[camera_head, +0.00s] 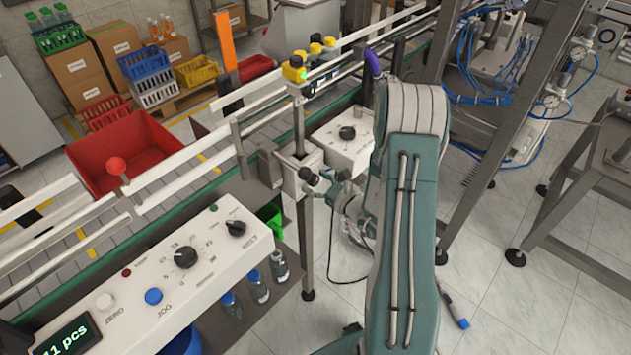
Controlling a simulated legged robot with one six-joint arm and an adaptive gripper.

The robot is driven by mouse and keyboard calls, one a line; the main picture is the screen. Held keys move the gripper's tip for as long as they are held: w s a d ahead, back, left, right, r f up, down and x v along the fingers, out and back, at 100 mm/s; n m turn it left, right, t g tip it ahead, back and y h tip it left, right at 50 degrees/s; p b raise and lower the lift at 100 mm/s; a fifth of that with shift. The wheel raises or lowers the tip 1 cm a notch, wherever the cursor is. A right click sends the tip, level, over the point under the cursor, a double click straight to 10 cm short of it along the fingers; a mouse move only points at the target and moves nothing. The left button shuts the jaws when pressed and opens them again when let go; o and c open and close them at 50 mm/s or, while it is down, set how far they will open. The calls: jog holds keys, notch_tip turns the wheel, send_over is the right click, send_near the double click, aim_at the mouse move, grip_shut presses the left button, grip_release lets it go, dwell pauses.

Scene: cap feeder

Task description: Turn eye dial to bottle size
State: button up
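A white control panel (130,290) fills the lower left. It carries a large black dial (185,257) with printed marks around it and a smaller black knob (236,228) to its right. A white box (325,150) with another black knob (347,132) sits beyond my arm's left side. A yellow sensor head (295,70) with a green light tops a post beside the conveyor. I cannot tell for sure which knob is the eye dial.
A red bin (118,150) lies beyond the conveyor rails. A steel frame (545,130) stands right.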

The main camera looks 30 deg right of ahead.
jog(key=c, duration=1.1)
jog(key=shift+n, duration=0.4)
jog(key=n, duration=0.4)
jog(key=shift+n, duration=0.3)
jog(key=n, duration=1)
jog(key=shift+n, duration=0.4)
jog(key=n, duration=0.5)
jog(key=shift+s, duration=0.1)
jog(key=shift+f+n, duration=0.1)
jog(key=shift+n, duration=0.3)
